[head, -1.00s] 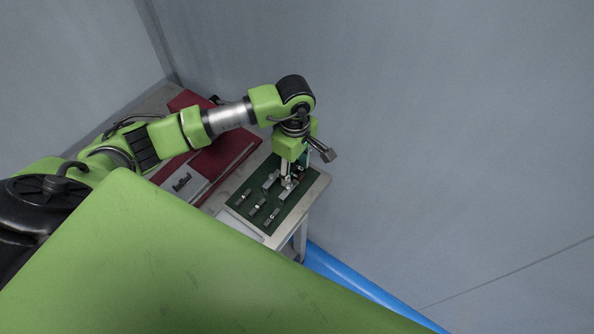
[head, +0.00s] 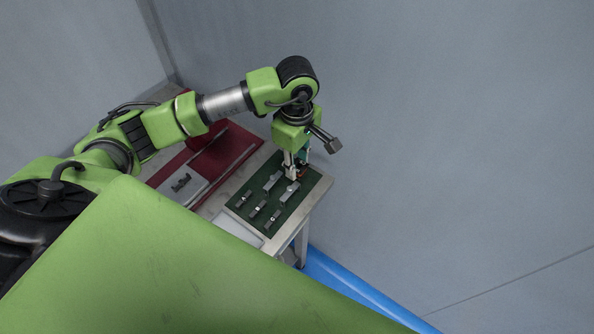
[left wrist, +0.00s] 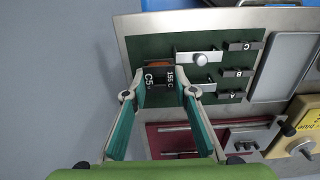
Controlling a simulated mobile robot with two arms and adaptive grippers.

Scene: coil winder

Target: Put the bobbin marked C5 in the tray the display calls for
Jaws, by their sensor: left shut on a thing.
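My left gripper (head: 292,174) is shut on the bobbin marked C5 (left wrist: 158,76), over the far end of the green mat (head: 241,206). In the left wrist view its fingertips (left wrist: 158,88) grip a dark bobbin with white lettering "C5" and "155 C" and a copper-coloured part behind. The bobbin shows only as a small orange-brown patch in the head view (head: 303,177). Dark blocks lettered A (left wrist: 233,97), B (left wrist: 237,72) and C (left wrist: 242,46) stand on the mat. No readable display shows. My right gripper is not in view.
A metal fixture with a round knob (left wrist: 201,59) is close beside the held bobbin. A pale flat tray (head: 237,228) lies at the mat's near edge. A dark red base (head: 215,155) lies left of the mat. A grey wall stands behind.

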